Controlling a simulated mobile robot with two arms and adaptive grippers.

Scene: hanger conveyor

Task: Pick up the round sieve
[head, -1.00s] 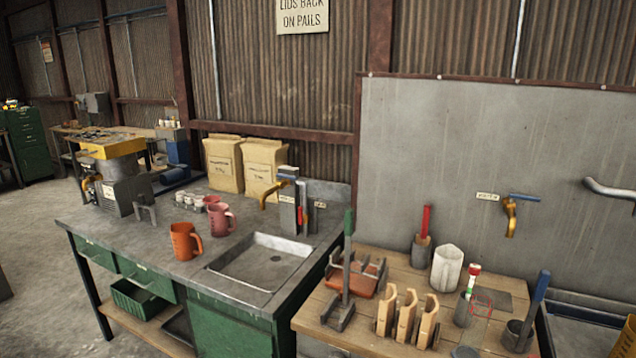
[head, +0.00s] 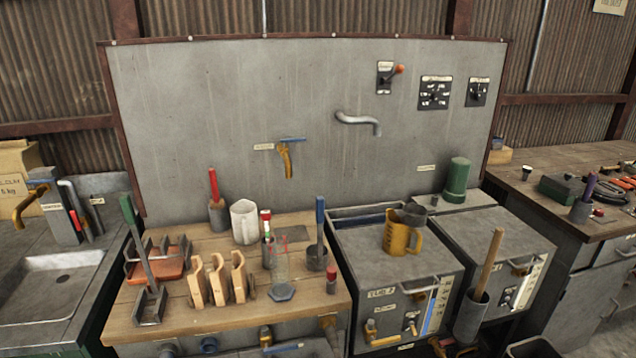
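I cannot make out a round sieve in the head view. Neither of my grippers shows. The wooden-topped bench (head: 185,325) holds an upright wooden rack (head: 218,280), a white jug (head: 244,222) and an orange tray (head: 160,262) in a metal rack. Several upright handles, red, green and blue, stand in holders on the bench.
A yellow jug (head: 402,236) stands on a grey cabinet (head: 372,264) right of the bench. A green canister (head: 457,180) stands behind it. A sink (head: 50,290) lies at left, and another workbench (head: 560,165) at right. A grey panel (head: 220,110) closes the back.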

